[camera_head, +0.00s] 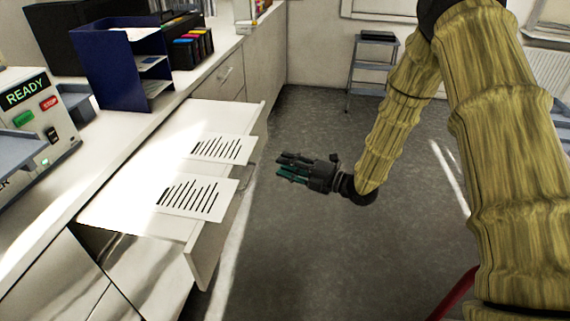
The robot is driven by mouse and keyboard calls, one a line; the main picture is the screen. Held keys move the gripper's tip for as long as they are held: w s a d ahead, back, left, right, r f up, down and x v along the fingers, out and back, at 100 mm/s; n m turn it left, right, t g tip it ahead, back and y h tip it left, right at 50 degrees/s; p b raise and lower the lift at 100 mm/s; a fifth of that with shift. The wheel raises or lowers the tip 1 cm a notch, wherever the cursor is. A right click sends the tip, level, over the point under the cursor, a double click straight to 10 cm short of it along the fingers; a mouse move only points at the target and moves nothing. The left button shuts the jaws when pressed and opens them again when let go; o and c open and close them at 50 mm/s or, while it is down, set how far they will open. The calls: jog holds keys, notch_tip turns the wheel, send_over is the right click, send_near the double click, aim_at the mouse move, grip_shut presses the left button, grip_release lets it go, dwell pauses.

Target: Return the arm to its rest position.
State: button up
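My arm (490,130), in a yellow, wood-grained sleeve, comes in from the right side of the head view and bends down and left. My gripper (284,167), dark with green parts, is at its end over the grey floor. It points left toward the open drawer and is apart from it. Nothing shows in the gripper. Its fingers are small and seen from the side, so I cannot tell how far they are apart.
An open white drawer (203,248) juts out left of my gripper, with two striped sheets (197,196) (224,149). The counter holds a blue file holder (105,62) and a machine reading READY (40,118). A step ladder (368,75) stands at the back. The floor (310,245) beneath is clear.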

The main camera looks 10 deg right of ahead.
jog(key=s+d+f+m+g+h, duration=0.1)
jog(key=s+d+f+m+h, duration=0.15)
jog(key=s+f+m, duration=0.5)
jog(key=s+d+f+m+h, duration=0.1)
jog(key=s+f+m+h, duration=0.25)
jog(key=f, duration=0.65)
jog(key=s+d+f+m+g+h, duration=0.1)
jog(key=s+d+f+m+h, duration=0.1)
jog(key=s+f+m+h, duration=0.45)
jog(key=s+d+f+m+g, duration=0.2)
jog(key=s+f+m, duration=0.1)
jog(key=s, duration=0.6)
jog(key=s+d+f+m+g+h, duration=0.1)
jog(key=s+d+f+m+g, duration=0.1)
jog(key=s+m, duration=0.3)
jog(key=s+d+f+m+g+h, duration=0.1)
jog(key=s+d+f+m+g, duration=0.2)
jog(key=s, duration=1)
notch_tip(320, 180, down, 2)
jog(key=shift+s+f+m+g, duration=0.1)
jog(key=shift+s+m+g, duration=0.1)
jog(key=shift+m+g, duration=0.35)
jog(key=shift+h, duration=0.25)
